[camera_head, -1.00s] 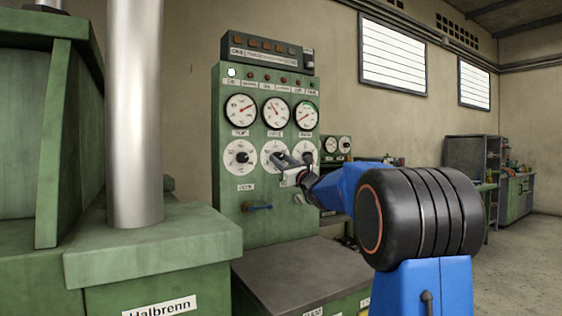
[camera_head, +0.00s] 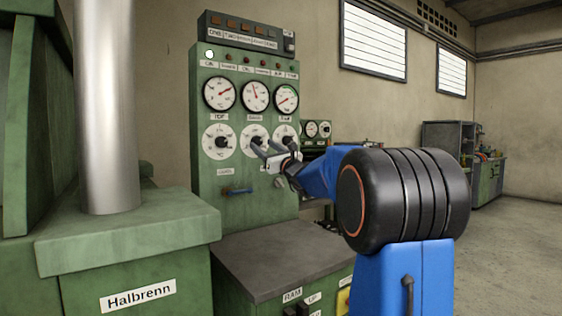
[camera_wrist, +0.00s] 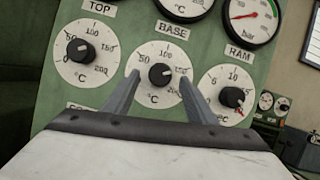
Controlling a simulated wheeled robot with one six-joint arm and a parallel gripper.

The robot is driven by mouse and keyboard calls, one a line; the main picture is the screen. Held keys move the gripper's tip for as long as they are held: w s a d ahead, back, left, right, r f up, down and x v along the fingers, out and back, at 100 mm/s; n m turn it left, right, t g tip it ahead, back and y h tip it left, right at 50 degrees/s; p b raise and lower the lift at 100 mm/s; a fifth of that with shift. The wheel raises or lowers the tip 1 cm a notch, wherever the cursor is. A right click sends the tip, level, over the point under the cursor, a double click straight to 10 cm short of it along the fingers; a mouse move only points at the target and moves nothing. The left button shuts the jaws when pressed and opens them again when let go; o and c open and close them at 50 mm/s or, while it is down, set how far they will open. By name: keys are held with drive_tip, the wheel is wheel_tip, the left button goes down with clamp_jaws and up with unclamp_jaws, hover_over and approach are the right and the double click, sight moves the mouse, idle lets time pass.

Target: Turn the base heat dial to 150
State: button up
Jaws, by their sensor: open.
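The base heat dial (camera_wrist: 160,74) is a black knob on a round white plate marked in °C, under the BASE label in the wrist view. It is the middle of three dials on the green panel (camera_head: 245,195). Its pointer position is too small to read surely. My gripper (camera_wrist: 157,80) is open, its two fingers on either side of the knob in that view. In the head view my gripper (camera_head: 262,150) is in front of the middle dial and partly hides it. I cannot tell whether the fingers touch the knob.
The top dial (camera_wrist: 79,50) is to the left and the ram dial (camera_wrist: 231,97) is close on the right. Gauges (camera_head: 255,95) sit above the dials. A metal column (camera_head: 107,100) stands at left.

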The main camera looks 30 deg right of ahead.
drive_tip(key=v, duration=1.4)
drive_tip(key=shift+s+f, duration=0.25)
drive_tip(key=shift+s, duration=0.1)
drive_tip(key=shift+a, duration=0.15)
drive_tip(key=s+a+f+n+g+y, duration=0.25)
drive_tip(key=a+f+n, duration=0.2)
drive_tip(key=a, duration=0.35)
drive_tip(key=s+a+f+n+g+y, duration=0.25)
drive_tip(key=a+f+n, duration=0.2)
drive_tip(key=a, duration=0.35)
drive_tip(key=s+a+f+n+g+y, duration=0.25)
drive_tip(key=a+n+g, duration=0.2)
drive_tip(key=a, duration=0.35)
drive_tip(key=s+a+f+n+g+h, duration=0.2)
drive_tip(key=s+a+f+n+g, duration=0.45)
drive_tip(key=s+f, duration=0.55)
drive_tip(key=s+d+f+n+h, duration=0.3)
drive_tip(key=s+f+n+h, duration=0.1)
drive_tip(key=s+f+n, duration=0.2)
drive_tip(key=s+d+f+n+g+h, duration=0.1)
drive_tip(key=s+d+f+n+h, duration=0.2)
drive_tip(key=s+f+n, duration=0.4)
drive_tip(key=s+f+h, duration=0.1)
drive_tip(key=s, duration=0.3)
drive_tip(key=shift+d+f, duration=0.15)
drive_tip(key=shift+d, duration=0.25)
